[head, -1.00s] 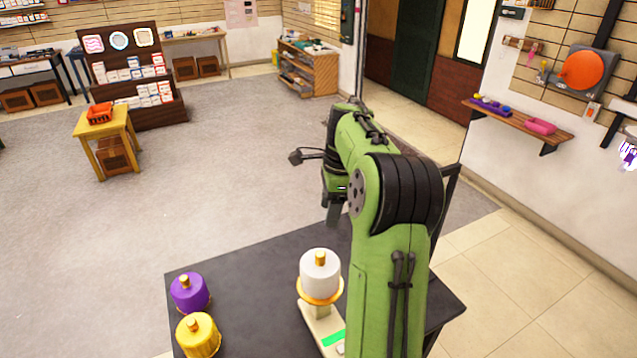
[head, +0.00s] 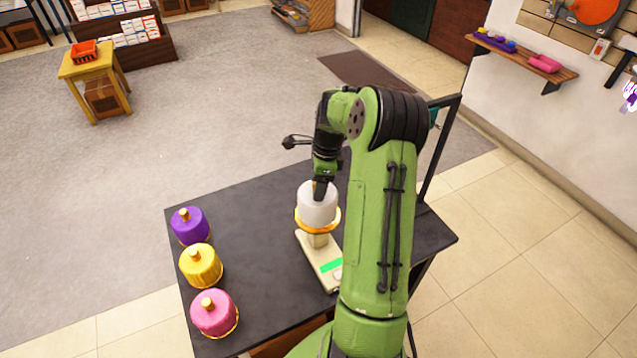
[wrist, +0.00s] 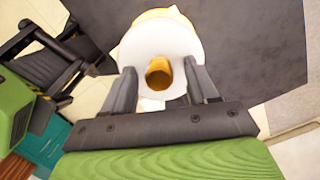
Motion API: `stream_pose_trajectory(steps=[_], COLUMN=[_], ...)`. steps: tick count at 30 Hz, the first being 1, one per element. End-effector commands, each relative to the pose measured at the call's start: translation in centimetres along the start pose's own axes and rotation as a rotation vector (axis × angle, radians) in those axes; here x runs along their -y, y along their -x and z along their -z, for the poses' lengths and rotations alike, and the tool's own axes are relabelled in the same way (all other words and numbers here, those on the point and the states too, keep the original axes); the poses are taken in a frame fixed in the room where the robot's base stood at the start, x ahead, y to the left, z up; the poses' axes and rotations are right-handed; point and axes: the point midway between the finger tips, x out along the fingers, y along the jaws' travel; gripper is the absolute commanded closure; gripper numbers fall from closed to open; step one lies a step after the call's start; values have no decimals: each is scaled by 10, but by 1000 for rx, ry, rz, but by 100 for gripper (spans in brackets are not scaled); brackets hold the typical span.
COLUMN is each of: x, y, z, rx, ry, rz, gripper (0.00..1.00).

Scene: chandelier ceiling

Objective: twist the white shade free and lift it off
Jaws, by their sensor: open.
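The white shade (head: 316,208) sits upright on a gold ring atop a cream-coloured base (head: 318,262) with a green strip, on the dark table (head: 250,215). Its gold knob (wrist: 159,73) shows in the wrist view, where the white shade (wrist: 160,38) fills the upper middle. My gripper (wrist: 162,80) is open, with one finger on each side of the knob. A gap shows between the knob and each finger. In the head view my gripper (head: 320,190) is right over the top of the shade and hides the knob.
A purple shade (head: 190,226), a yellow shade (head: 201,266) and a pink shade (head: 214,314) stand in a row along the table's left edge. The table top between them and the base is clear. A small wooden table (head: 95,75) stands farther back.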

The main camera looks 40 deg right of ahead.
Motion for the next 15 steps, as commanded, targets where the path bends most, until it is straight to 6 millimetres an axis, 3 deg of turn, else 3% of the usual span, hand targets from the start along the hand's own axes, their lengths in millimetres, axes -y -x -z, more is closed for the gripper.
stream_pose_trajectory(steps=[6, 15], x=[0, 0], y=[0, 0], z=[0, 0], rx=[0, 0], ry=[1, 1], rz=[1, 1], gripper=[42, 86])
